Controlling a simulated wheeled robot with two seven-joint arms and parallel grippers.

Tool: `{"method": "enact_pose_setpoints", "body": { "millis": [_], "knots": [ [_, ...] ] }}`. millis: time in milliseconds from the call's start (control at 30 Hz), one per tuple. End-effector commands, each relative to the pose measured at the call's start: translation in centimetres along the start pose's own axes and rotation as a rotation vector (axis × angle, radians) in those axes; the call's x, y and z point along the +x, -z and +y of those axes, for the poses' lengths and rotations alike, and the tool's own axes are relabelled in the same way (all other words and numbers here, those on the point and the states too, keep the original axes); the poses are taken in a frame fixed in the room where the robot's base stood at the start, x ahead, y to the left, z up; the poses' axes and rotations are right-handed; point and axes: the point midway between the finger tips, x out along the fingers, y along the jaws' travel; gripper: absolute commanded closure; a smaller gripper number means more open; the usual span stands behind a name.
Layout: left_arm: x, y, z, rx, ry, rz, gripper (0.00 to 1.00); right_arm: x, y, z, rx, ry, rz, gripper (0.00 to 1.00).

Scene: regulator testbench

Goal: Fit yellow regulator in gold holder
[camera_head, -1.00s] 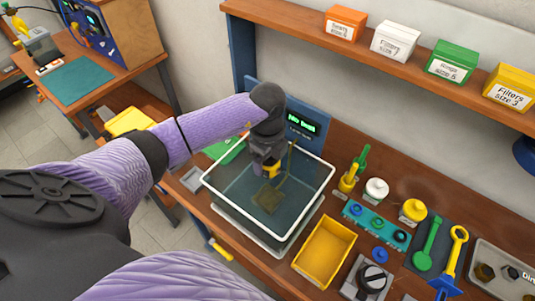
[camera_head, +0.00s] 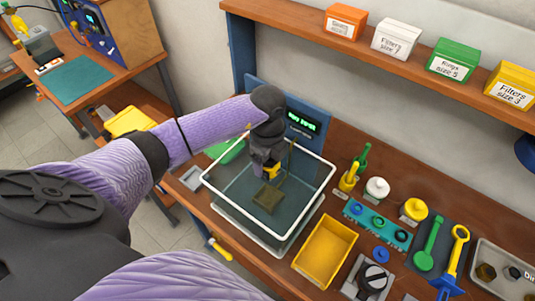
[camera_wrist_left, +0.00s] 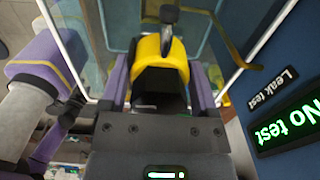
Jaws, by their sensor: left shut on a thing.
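The yellow regulator (camera_head: 271,172) is held in my left gripper (camera_head: 266,166), inside the upper part of a clear-walled tank (camera_head: 307,205). In the left wrist view, the yellow regulator (camera_wrist_left: 160,57), with a black knob on top, sits between the two fingers of my left gripper (camera_wrist_left: 160,85). The gold holder (camera_head: 267,199) shows as an olive-gold block low in the tank, below the regulator, with a thin upright beside it. Part of this gold piece (camera_wrist_left: 238,55) shows at upper right in the wrist view. Whether regulator and holder touch is unclear. My right gripper is out of view.
A blue panel with a green display (camera_head: 302,121) stands behind the tank; the wrist view reads "No test" (camera_wrist_left: 288,122). A yellow bin (camera_head: 325,250) stands right of the tank. A teal rack (camera_head: 376,226) and several tools lie further right. A shelf with boxes runs above.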

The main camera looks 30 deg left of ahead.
Motion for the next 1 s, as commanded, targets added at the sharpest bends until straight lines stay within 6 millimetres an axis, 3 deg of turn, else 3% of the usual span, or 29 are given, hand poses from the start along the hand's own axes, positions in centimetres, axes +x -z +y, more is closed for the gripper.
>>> {"method": "enact_pose_setpoints", "body": {
  "millis": [1000],
  "knots": [
    [1.1,0.0,0.0,0.000,0.001,0.000,1.00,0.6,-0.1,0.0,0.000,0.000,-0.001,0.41]
  ]
}}
